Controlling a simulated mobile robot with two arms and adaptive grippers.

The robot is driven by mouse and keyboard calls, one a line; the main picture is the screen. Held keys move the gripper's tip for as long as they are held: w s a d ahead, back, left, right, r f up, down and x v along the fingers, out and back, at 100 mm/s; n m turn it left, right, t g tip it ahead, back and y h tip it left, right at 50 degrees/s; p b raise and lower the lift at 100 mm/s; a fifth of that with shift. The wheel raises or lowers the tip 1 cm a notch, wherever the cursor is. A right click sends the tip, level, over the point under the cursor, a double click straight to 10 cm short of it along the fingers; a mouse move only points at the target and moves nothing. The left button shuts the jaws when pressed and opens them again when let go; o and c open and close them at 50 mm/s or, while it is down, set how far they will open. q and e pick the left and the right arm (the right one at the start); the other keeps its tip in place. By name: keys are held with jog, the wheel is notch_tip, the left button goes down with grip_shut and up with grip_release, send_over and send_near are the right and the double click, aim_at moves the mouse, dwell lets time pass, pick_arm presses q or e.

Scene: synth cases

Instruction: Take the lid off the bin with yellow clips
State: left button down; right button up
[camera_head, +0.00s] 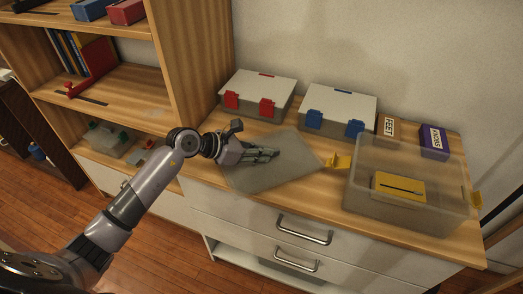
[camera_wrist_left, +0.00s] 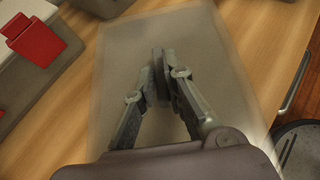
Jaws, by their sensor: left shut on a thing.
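The bin with yellow clips (camera_head: 395,218) stands at the right of the wooden counter. Its top is open. One yellow clip (camera_head: 341,161) sticks out at its left side and another (camera_head: 476,200) at its right. A yellow box (camera_head: 400,182) is inside. The translucent grey lid (camera_head: 287,174) is off the bin, to its left. My left gripper (camera_head: 276,153) is over the lid and shut on it; the wrist view shows its fingertips (camera_wrist_left: 162,58) close together over the lid (camera_wrist_left: 115,60). The gripped part is hidden by the fingers. My right gripper is not in view.
A grey bin with red clips (camera_head: 259,90) and one with blue clips (camera_head: 338,105) stand closed behind the lid. Boxes marked FEET (camera_head: 388,127) and KNOBS (camera_head: 434,142) stand behind the open bin. A wooden shelf (camera_head: 185,60) rises at the left.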

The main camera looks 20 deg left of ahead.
pick_arm(q)
jog(key=c, duration=1.6)
grip_release()
jog(key=v, duration=1.2)
